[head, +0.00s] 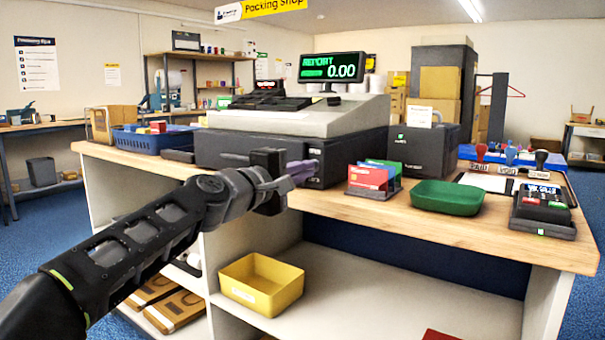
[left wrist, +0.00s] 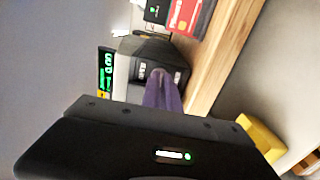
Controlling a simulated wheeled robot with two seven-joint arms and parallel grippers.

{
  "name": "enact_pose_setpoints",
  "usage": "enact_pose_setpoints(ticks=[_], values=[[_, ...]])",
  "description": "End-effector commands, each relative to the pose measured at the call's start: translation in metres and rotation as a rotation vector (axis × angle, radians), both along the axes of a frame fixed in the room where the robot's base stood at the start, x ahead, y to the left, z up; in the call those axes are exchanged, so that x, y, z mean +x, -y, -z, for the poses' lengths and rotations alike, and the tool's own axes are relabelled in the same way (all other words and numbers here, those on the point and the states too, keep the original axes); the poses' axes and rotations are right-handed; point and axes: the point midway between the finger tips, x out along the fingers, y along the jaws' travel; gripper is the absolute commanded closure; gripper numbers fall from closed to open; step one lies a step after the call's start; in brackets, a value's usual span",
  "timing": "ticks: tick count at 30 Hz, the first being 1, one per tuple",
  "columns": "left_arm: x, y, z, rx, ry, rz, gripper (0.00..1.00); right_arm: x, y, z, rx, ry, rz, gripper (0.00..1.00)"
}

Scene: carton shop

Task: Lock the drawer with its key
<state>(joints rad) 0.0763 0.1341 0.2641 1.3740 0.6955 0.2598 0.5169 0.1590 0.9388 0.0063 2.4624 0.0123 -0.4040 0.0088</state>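The cash drawer (head: 226,153) is the dark box under the grey till on the counter, and it looks closed. Its dark front also shows in the left wrist view (left wrist: 140,48). My left gripper (head: 305,171) reaches to the right part of the drawer. Its purplish fingers (left wrist: 160,90) point at a small round fitting on the drawer front and look close together. I cannot make out a key, and the fingers cover the spot at their tips. Whether they hold something cannot be told. My right gripper is not in view.
On the counter right of the drawer stand a card holder (head: 368,182), a green tray (head: 447,197), a card terminal (head: 541,213) and several stamps. A blue basket (head: 140,142) is at the left. A yellow bin (head: 262,284) sits on the shelf below.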

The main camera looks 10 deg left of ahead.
Motion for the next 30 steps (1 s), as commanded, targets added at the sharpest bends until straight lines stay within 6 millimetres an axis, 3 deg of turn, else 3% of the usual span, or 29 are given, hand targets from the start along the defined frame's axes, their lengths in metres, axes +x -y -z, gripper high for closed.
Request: enact_pose_setpoints(ticks=[12,21,30], values=[[0.0002,0.0009,0.0019,0.011,0.000,0.002,1.00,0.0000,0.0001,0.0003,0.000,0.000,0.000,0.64],[0.0001,0.0005,0.0010,0.009,0.001,0.001,0.74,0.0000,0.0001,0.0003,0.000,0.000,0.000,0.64],[-0.0021,-0.0008,0.0008,0.009,0.002,0.000,0.74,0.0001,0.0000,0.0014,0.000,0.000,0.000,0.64]])
